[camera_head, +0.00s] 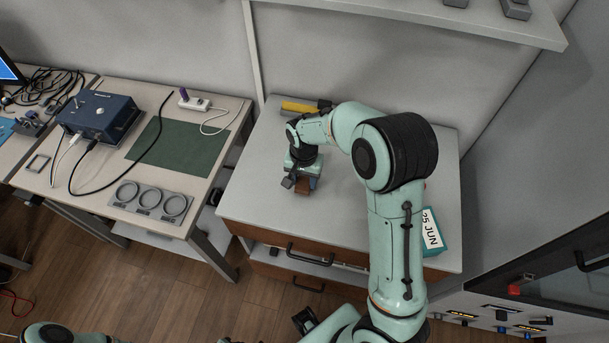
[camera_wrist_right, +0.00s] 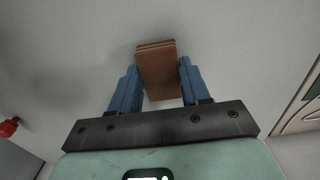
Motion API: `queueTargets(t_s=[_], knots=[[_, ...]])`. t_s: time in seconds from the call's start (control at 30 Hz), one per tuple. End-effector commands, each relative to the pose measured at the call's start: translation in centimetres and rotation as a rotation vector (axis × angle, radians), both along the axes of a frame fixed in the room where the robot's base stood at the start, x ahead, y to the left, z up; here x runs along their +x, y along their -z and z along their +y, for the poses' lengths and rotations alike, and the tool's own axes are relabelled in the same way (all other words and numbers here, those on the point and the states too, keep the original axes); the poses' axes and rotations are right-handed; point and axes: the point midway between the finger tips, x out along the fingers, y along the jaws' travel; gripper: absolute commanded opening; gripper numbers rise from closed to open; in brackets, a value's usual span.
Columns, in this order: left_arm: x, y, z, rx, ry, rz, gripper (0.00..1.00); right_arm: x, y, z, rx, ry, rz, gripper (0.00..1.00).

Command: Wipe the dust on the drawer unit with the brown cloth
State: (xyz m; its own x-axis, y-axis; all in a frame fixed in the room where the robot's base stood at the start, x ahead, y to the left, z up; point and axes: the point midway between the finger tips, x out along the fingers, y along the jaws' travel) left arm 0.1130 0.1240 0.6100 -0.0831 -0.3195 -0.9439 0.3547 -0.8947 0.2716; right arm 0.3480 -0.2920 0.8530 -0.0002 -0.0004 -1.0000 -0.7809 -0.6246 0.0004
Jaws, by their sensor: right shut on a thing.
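The drawer unit (camera_head: 262,195) has a pale grey top and brown drawer fronts with dark handles. My right gripper (camera_head: 303,184) points down over the left part of this top. In the right wrist view its blue fingers (camera_wrist_right: 155,85) are shut on the folded brown cloth (camera_wrist_right: 158,72), one finger on each side. The cloth also shows small below the gripper in the head view (camera_head: 304,190). It is at or just above the top; I cannot tell if it touches. I cannot make out dust clearly. My left gripper is not in view.
A yellow-handled object (camera_head: 299,107) lies at the back of the top. A teal box marked "25 JUN" (camera_head: 431,235) stands at the front right, partly behind my arm. A workbench (camera_head: 90,192) with a blue device (camera_head: 100,115) and cables stands left. A shelf (camera_head: 420,15) overhangs the back.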

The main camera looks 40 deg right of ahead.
Motion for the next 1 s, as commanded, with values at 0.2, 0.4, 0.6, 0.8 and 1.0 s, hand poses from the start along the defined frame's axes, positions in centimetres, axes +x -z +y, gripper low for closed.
queueTargets(t_s=[0.2,0.4,0.6,0.8,1.0], knots=[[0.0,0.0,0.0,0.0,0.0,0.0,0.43,0.0,0.0,0.0,-0.001,0.0,-0.001,0.12],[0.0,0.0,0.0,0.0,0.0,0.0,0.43,0.0,0.0,0.0,0.0,0.0,0.0,0.12],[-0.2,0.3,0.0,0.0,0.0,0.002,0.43,0.0,0.5,0.0,0.0,0.0,0.0,0.12],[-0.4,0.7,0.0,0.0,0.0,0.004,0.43,0.0,1.0,0.0,0.0,0.0,0.0,0.12],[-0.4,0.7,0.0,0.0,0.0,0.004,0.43,0.0,1.1,0.0,0.001,0.0,-0.001,0.12]])
